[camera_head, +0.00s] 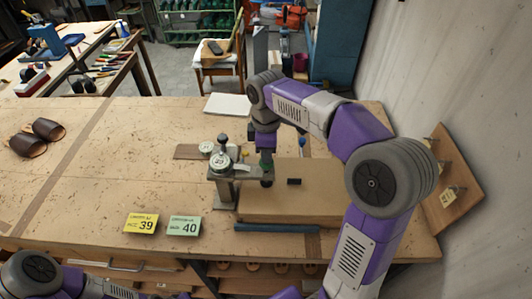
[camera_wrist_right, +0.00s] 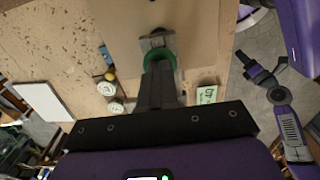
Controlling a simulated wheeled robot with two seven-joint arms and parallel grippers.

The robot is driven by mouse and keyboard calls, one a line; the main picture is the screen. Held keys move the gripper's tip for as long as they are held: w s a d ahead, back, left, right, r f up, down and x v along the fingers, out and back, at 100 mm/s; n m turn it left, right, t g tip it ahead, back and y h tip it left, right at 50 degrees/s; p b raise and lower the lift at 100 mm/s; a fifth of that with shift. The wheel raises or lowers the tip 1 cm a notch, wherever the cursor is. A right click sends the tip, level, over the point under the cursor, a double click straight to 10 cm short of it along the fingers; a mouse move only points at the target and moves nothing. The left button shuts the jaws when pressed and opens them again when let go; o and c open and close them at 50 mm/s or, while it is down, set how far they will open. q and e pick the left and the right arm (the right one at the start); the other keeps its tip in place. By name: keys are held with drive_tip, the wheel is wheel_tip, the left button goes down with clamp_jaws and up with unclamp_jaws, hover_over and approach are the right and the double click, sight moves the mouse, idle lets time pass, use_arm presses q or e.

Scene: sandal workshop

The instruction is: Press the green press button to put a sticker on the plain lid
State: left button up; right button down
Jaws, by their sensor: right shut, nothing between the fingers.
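My right gripper (camera_head: 266,178) points down at the press on the workbench, its fingers shut and empty. In the right wrist view the shut fingers (camera_wrist_right: 158,68) stand in front of the green press button (camera_wrist_right: 161,57), covering its middle. Only a sliver of green shows in the head view. I cannot tell whether the fingertips touch the button. Two round whitish, printed faces (camera_head: 206,148) (camera_head: 221,161) sit left of the gripper; I cannot tell which is a plain lid. My left arm shows at the lower left in the head view, its gripper out of that frame.
A yellow card 39 (camera_head: 141,223) and a green card 40 (camera_head: 184,226) lie near the front edge. A blue bar (camera_head: 276,228) lies before the raised board (camera_head: 300,205). Brown sandals (camera_head: 47,130) are at the left. The bench's left middle is clear.

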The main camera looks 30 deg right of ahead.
wheel_tip(320, 180, up, 8)
drive_tip(key=p, duration=0.7)
idle(0.3)
